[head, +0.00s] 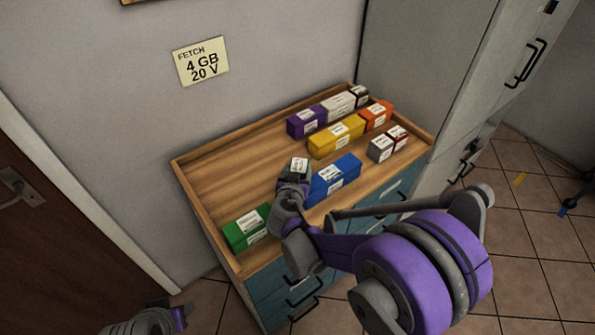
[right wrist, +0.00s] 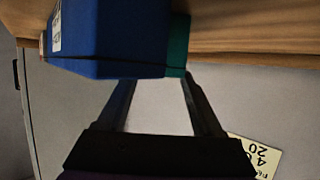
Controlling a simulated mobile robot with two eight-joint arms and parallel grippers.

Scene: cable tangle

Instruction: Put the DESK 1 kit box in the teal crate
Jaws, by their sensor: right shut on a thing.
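My right gripper (head: 296,181) is over the near middle of the wooden cabinet top, shut on a small dark green box (head: 299,165) with a white label. In the right wrist view, a strip of teal-green box (right wrist: 178,45) shows by the fingertips (right wrist: 158,78), beside a large blue box (right wrist: 120,40). The blue box (head: 335,180) is right of the gripper in the head view. No label is readable as DESK 1, so I cannot tell which box is that kit. No teal crate is seen. My left gripper (head: 165,318) is only partly in view at the bottom left.
The rimmed cabinet top (head: 215,185) also holds a green box (head: 245,228), yellow box (head: 336,137), purple box (head: 306,122), orange box (head: 377,115) and several small boxes. Grey lockers (head: 430,75) stand right.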

